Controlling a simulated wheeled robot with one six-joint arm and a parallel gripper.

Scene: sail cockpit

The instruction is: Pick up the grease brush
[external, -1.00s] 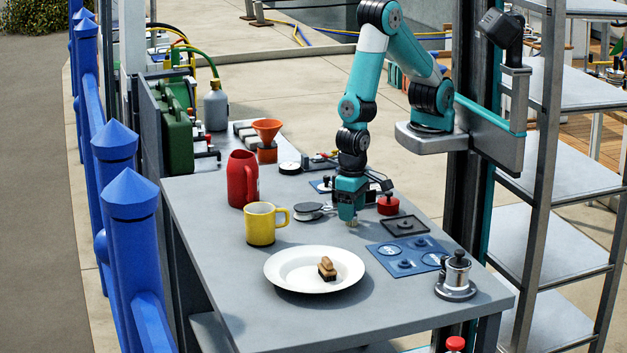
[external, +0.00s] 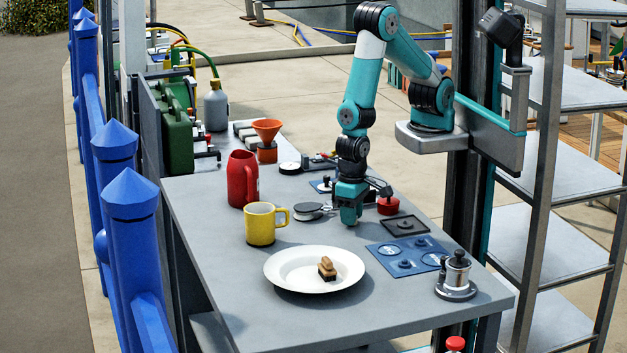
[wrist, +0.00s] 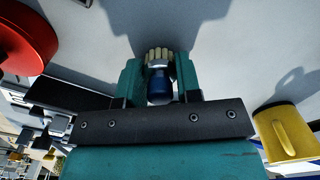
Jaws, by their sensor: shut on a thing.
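The grease brush (wrist: 158,62) shows in the wrist view, with pale bristles, a light metal collar and a dark blue handle. It sits between the two teal fingers of my gripper (wrist: 158,78), which are shut on it. In the external view my gripper (external: 349,215) points down, low over the grey table, and hides the brush. I cannot tell whether the brush touches the table.
A yellow mug (external: 260,225) and a red jug (external: 242,180) stand to the left. A white plate (external: 290,282) holding a small brown-and-black item is in front. A blue panel (external: 405,260), a dark square tray (external: 404,226) and a red round object (external: 388,206) lie to the right.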

